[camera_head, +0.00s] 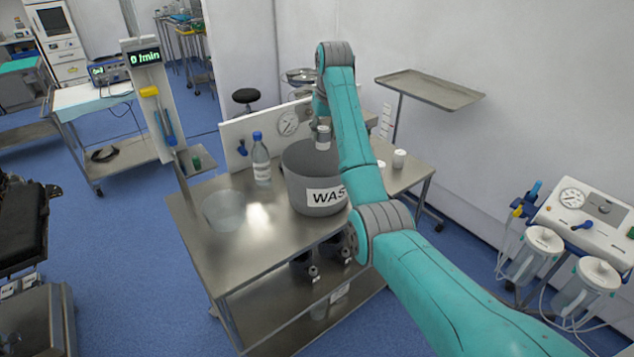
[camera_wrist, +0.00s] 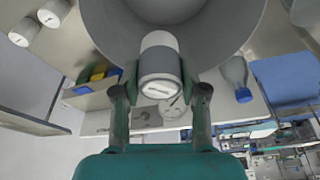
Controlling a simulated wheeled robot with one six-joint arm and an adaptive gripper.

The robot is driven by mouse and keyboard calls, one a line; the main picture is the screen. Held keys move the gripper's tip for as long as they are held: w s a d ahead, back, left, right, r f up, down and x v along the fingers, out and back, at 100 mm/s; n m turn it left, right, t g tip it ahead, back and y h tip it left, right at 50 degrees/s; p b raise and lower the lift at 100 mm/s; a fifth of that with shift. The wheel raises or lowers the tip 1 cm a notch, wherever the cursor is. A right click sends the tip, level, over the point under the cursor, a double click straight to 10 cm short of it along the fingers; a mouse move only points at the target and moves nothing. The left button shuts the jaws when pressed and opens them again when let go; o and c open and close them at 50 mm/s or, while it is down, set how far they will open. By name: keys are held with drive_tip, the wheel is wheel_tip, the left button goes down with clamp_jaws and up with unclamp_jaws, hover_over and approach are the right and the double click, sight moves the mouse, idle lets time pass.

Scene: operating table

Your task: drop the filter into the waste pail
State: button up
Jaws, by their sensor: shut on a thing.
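The waste pail (camera_head: 300,190) is a large grey tub with a white label, partly hidden behind my arm in the head view. It stands upright on the steel table. My gripper (camera_wrist: 160,90) is shut on the filter (camera_wrist: 160,58), a white and grey cylinder. The filter also shows in the head view (camera_head: 323,138), at the pail's opening near the far rim. In the wrist view the pail (camera_wrist: 108,30) opens below and beyond the filter.
A clear bottle with a blue cap (camera_head: 261,160) and a clear bowl (camera_head: 224,210) stand left of the pail on the steel table (camera_head: 215,255). White canisters (camera_head: 399,159) stand to the right. A panel with a gauge (camera_head: 288,124) rises behind. The table's front left is clear.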

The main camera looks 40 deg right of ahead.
sight(324, 144)
drive_tip(key=shift+f, duration=2.3)
drive_tip(key=o, duration=1)
